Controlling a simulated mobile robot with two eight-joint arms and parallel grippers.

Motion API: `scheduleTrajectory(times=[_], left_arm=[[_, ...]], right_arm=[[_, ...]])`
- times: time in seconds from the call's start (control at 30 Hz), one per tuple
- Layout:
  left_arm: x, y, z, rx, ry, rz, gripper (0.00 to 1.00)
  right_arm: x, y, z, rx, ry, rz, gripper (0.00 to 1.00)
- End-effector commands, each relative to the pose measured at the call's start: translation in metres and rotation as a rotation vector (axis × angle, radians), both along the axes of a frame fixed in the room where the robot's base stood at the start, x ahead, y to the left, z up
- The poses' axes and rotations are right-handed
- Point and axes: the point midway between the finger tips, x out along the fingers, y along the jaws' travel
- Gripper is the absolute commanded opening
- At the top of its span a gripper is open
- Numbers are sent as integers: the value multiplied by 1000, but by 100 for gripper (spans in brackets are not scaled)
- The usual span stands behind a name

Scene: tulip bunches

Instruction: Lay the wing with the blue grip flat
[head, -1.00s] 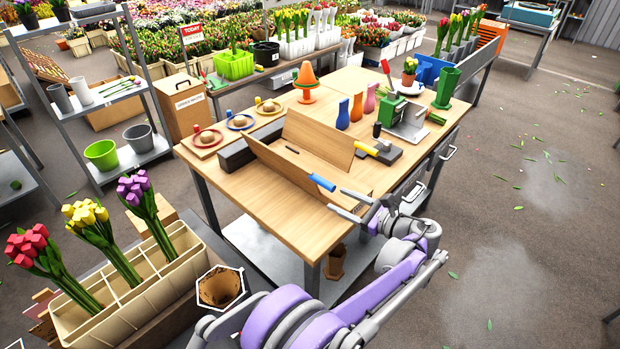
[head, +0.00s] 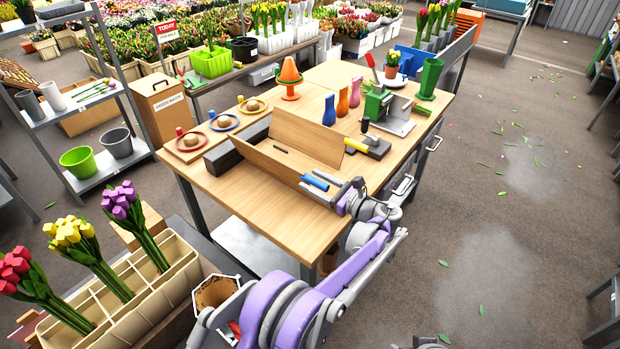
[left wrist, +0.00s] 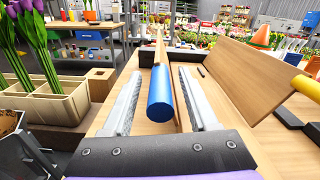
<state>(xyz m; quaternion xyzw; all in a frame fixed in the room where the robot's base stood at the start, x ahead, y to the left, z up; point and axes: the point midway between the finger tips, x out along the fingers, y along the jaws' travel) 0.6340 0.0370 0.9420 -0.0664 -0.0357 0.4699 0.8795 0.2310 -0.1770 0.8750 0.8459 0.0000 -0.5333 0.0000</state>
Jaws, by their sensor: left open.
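The wing with the blue grip is a thin wooden board (head: 266,161) standing on edge on the workbench; it shows nearly edge-on in the left wrist view (left wrist: 160,50). Its blue grip (head: 314,182) sticks out at the near end. My left gripper (head: 316,189) is open, with one finger on each side of the blue grip (left wrist: 160,95). In the left wrist view a gap shows between the grip and each finger. The other wing (head: 308,137), with a yellow grip (head: 356,146), leans tilted beyond it. My right gripper is out of view.
A dark block (head: 225,157) lies left of the blue-grip wing, and another (head: 376,149) lies near the yellow grip. Colored plates, vases and a green press (head: 378,104) stand farther back. The bench's near left surface (head: 240,208) is clear.

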Motion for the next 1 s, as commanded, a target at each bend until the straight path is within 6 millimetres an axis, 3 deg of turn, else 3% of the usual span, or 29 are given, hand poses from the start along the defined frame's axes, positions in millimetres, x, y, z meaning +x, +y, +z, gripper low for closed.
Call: scheduleTrajectory(times=[0.13, 0.47, 0.8, 1.0], left_arm=[[7, 11, 0, 0, 0, 1, 60], [9, 13, 0, -1, 0, 0, 60], [9, 13, 0, -1, -1, 0, 0], [9, 13, 0, -1, -1, 0, 0]], right_arm=[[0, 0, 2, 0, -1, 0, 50], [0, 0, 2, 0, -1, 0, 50], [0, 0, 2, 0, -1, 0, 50], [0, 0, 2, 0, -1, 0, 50]])
